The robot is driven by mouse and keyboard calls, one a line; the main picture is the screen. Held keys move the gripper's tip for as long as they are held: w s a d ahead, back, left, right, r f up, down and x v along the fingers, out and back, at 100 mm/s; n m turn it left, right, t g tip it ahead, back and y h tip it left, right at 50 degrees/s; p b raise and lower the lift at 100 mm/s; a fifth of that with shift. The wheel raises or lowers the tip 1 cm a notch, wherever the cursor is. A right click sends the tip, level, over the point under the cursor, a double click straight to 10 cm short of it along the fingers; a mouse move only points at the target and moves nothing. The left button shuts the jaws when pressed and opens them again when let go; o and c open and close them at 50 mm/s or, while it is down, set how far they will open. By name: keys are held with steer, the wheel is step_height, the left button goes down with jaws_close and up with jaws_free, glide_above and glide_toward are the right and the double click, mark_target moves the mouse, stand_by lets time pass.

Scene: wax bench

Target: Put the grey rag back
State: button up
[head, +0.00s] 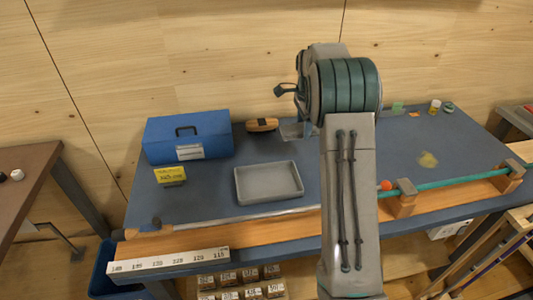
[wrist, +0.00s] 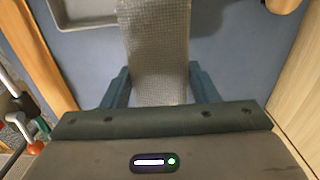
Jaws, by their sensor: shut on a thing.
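In the wrist view, the grey rag (wrist: 155,40), a textured strip, runs from the top edge down between the fingers of my gripper (wrist: 158,82). My gripper is shut on it. The rag's upper end leaves the picture. In the head view, my arm hides most of my gripper and the rag. A grey tray (head: 267,166) lies on the blue bench top, left of my arm, and looks empty. Part of it shows at the top left of the wrist view (wrist: 52,12).
A blue toolbox (head: 188,137), a yellow box (head: 170,175) and a brush (head: 262,125) stand on the bench (head: 215,190).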

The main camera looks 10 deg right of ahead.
steer(key=shift+w+f, duration=0.25)
steer(key=shift+w, duration=0.05)
steer(key=p, duration=0.3)
glide_above(270, 151)
step_height(270, 151, down, 7)
steer(key=shift+w+d+r, duration=0.1)
steer(key=shift+r, duration=0.05)
steer(key=shift+f+p, duration=0.55)
steer(key=shift+f, duration=1.45)
steer(key=shift+f, duration=0.1)
steer(key=o, duration=1)
steer(key=shift+f, duration=0.1)
steer(key=shift+c, duration=0.2)
